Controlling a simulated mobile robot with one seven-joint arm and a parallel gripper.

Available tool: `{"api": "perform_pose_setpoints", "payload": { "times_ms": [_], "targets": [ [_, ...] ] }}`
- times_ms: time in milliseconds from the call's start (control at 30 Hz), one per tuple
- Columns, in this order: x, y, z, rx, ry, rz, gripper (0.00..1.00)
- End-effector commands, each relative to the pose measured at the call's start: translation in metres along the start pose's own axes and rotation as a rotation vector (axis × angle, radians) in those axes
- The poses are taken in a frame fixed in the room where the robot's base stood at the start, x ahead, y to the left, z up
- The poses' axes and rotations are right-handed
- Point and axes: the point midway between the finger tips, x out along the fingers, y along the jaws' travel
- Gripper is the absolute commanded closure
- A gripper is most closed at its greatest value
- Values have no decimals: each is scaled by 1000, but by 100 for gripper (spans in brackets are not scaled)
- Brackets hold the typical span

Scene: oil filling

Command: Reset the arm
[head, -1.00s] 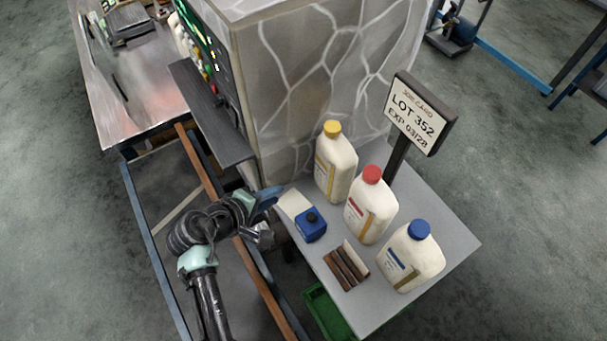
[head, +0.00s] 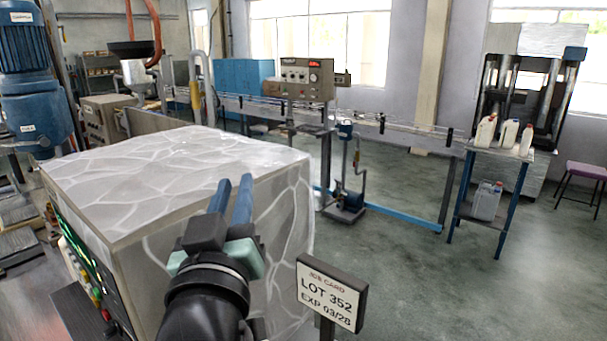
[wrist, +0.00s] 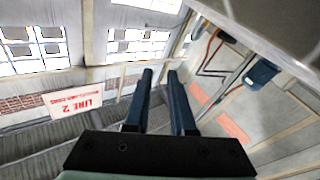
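My gripper (head: 233,184) is raised in front of the stone-patterned cabinet in the head view, its two blue fingers pointing upward. In the wrist view my gripper (wrist: 159,75) shows two dark blue fingers with a clear gap and nothing between them. It is open and empty, apart from any object. My black wrist and forearm fill the lower middle of the head view.
The stone-patterned cabinet (head: 180,170) stands close on the left. A job card sign (head: 331,295) reading LOT 352 is at lower right. Farther back are a conveyor (head: 400,127) and a stand with bottles (head: 510,153). Floor at right (head: 480,290) is clear.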

Motion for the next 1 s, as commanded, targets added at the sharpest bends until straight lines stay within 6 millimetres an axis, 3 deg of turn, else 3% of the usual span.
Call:
{"api": "perform_pose_setpoints", "payload": {
  "times_ms": [33,200,300,400,533,1000],
  "targets": [
    [-9,27,-27,45,94,39,77],
    [-57,90,-112,160,383,102,77],
    [-85,111,-144,193,508,116,77],
    [-105,122,-163,210,585,118,77],
    [-115,126,-173,217,622,117,77],
    [-115,126,-174,218,624,117,77]
  ]
}}
